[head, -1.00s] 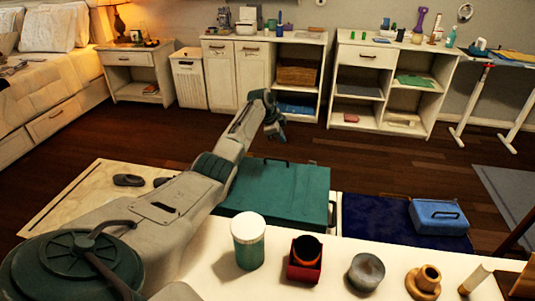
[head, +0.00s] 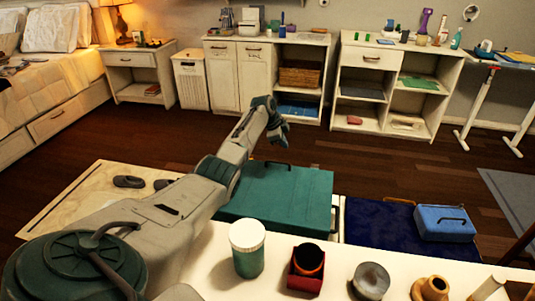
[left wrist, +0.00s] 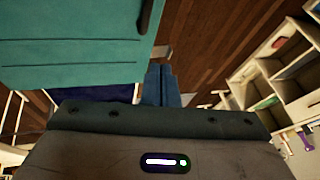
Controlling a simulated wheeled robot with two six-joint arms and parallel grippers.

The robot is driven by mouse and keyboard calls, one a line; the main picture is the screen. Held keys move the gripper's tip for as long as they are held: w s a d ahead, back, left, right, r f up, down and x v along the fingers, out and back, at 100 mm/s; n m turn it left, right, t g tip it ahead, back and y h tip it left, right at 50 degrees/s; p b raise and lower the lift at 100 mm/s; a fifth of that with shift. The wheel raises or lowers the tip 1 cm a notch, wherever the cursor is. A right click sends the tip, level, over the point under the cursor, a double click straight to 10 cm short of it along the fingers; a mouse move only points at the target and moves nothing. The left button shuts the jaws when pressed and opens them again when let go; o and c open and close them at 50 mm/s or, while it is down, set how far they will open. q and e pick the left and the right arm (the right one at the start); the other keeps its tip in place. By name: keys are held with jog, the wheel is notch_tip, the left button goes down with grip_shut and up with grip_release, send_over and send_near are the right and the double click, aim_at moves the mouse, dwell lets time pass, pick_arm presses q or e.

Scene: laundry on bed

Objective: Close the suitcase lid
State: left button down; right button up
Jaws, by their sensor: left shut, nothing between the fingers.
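The teal suitcase (head: 285,198) lies in the middle of the head view, just beyond the white tabletop. Its lid looks flat, and a dark handle (head: 277,163) shows at the far edge. I cannot tell whether a gap is left under the lid. My left gripper (head: 278,135) is shut and empty, in the air above and past the far edge by the handle. In the left wrist view, the fingers (left wrist: 160,85) are together and the teal suitcase (left wrist: 75,45) fills the upper left, apart from them. My right gripper is not in view.
On the near white tabletop (head: 215,268) stand a teal-and-white jar (head: 247,248), a red box (head: 307,270) and other small items. A blue case (head: 444,222) lies on a dark blue surface (head: 375,215) at right. Wooden floor beyond the suitcase is clear.

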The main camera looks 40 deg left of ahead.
pick_arm(q)
jog(key=v, duration=1)
jog(key=shift+s+r, duration=0.2)
jog(key=shift+r, duration=0.15)
